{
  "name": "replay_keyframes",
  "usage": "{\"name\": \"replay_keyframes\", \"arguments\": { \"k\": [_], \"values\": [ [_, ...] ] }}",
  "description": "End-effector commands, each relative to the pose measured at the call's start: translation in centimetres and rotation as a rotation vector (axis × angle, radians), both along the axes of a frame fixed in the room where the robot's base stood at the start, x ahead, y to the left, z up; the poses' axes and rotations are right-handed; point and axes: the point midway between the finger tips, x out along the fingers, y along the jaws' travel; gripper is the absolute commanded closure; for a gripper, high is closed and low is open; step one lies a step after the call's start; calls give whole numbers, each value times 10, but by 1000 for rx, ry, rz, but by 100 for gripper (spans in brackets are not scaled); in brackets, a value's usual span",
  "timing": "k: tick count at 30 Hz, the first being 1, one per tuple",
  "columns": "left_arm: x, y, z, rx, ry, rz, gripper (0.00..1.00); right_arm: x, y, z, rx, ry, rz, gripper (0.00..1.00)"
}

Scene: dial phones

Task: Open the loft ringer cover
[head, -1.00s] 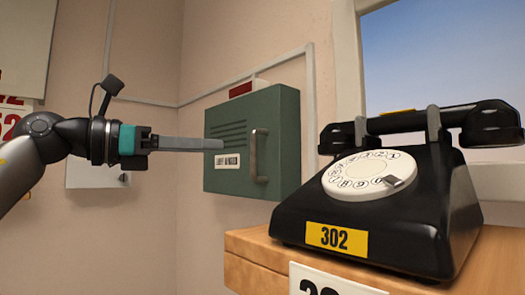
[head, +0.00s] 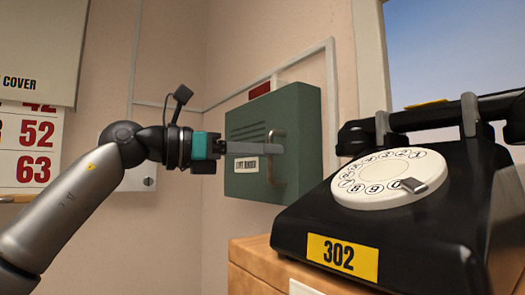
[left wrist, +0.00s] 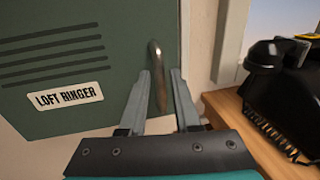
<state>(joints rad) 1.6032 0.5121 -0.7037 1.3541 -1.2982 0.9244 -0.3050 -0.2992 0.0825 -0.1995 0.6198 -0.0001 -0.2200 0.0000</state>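The loft ringer box (head: 300,125) is dark green, with slots, a "LOFT RINGER" label (head: 247,164) and a metal bar handle (head: 278,178) on its front cover. The cover looks closed. My left gripper (head: 279,149) reaches in from the left, its fingertips at the handle. In the left wrist view the left gripper (left wrist: 161,75) is open, one finger on each side of the upright handle (left wrist: 156,55). Whether a finger touches the handle I cannot tell. The green cover (left wrist: 80,50) fills the left of that view. My right gripper is not in view.
A black dial phone (head: 400,220) marked 302 stands on a wooden shelf (head: 250,262) at the right, close to the box. A sign board (head: 35,45) and a number chart (head: 30,150) hang at the left. Wall pipes run around the box.

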Motion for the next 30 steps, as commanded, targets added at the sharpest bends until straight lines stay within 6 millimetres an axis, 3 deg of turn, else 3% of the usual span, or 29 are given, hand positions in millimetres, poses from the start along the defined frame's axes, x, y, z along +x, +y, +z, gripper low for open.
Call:
{"name": "replay_keyframes", "arguments": {
  "k": [1, 8, 30],
  "values": [
    [0, 0, 0, 0, 0, 0, 76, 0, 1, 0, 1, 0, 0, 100],
    [0, 0, 0, 0, 0, -1, 100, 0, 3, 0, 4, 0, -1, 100],
    [0, 0, 0, 0, 0, -1, 100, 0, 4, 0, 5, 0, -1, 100]
  ]
}}
